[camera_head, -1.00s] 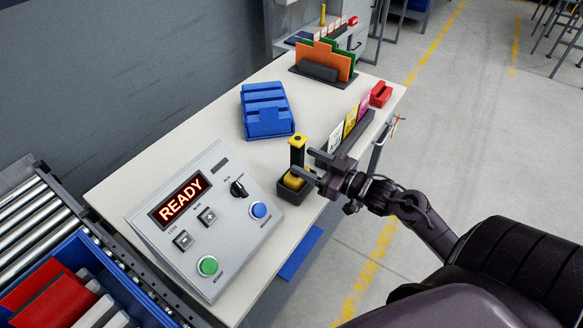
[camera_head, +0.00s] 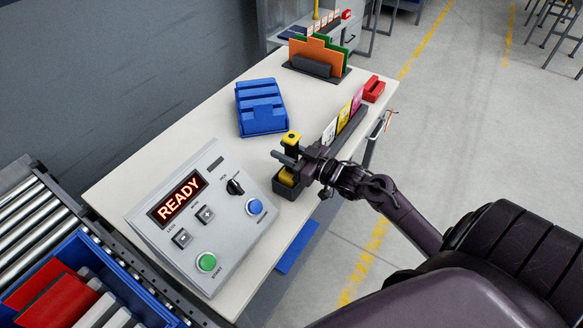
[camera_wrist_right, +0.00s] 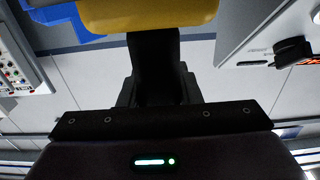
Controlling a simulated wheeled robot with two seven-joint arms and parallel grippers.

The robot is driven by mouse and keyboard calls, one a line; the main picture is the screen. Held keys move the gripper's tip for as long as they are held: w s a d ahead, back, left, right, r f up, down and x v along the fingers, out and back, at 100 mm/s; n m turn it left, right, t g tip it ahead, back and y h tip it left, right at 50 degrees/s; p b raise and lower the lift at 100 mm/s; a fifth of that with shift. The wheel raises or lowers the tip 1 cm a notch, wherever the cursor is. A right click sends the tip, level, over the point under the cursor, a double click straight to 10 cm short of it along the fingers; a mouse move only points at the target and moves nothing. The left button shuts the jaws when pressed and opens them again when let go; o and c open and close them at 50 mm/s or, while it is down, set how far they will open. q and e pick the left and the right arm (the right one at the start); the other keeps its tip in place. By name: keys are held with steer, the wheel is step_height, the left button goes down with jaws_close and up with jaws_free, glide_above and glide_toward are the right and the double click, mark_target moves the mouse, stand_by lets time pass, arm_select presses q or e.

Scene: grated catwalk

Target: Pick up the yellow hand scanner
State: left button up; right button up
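The yellow hand scanner (camera_head: 291,138) stands upright in a small black holder (camera_head: 291,190) near the table's right edge. It has a yellow top, a dark middle and a yellow lower part. My right gripper (camera_head: 284,157) reaches in from the right, its dark fingers at the scanner's middle. The fingers look closed in on it, though dark on dark hides the exact contact. In the right wrist view the scanner's yellow head (camera_wrist_right: 150,15) fills the top, straight ahead of the dark gripper. My left gripper is out of view.
A grey control box (camera_head: 200,222) reading READY stands left of the holder. A blue bin (camera_head: 262,108) lies behind. A rack of colored cards (camera_head: 344,128) stands close behind my right gripper. A red item (camera_head: 373,89) and an orange folder (camera_head: 318,54) stand farther back.

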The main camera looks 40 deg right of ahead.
jaws_close()
steer(key=shift+r, duration=0.1)
